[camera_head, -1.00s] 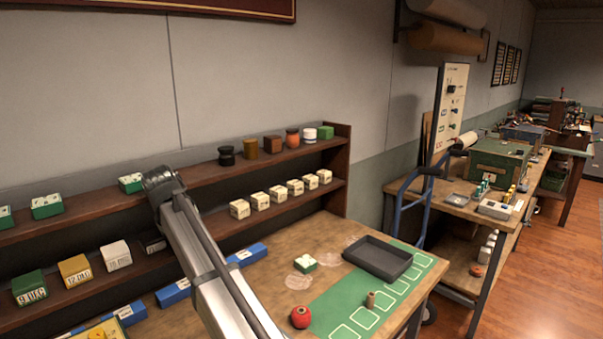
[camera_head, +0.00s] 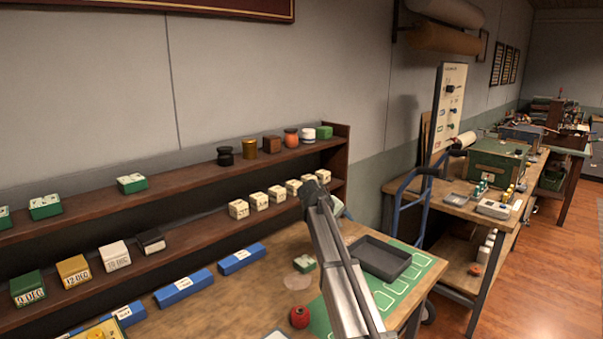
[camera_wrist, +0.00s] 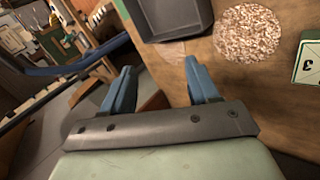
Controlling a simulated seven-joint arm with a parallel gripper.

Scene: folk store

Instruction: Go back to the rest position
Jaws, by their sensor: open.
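My gripper (camera_wrist: 162,74) is open in the wrist view, its two blue fingers spread apart with nothing between them. It hangs beside the dark tray (camera_wrist: 205,22), whose corner shows at the top of that view. In the head view my arm rises from the bottom edge in front of the bench, and its end is near the lower shelf's right end. There the gripper's fingers are hidden behind the arm, and only a pale bit of the hand shows.
The bench holds the dark tray (camera_head: 365,268), a red round object (camera_head: 299,317), a green-and-white block (camera_head: 304,263) and blue boxes (camera_head: 184,287). Small boxes line the shelves (camera_head: 190,238) behind. A blue hand truck (camera_head: 424,205) stands right of the bench. A speckled disc (camera_wrist: 247,33) lies near the tray.

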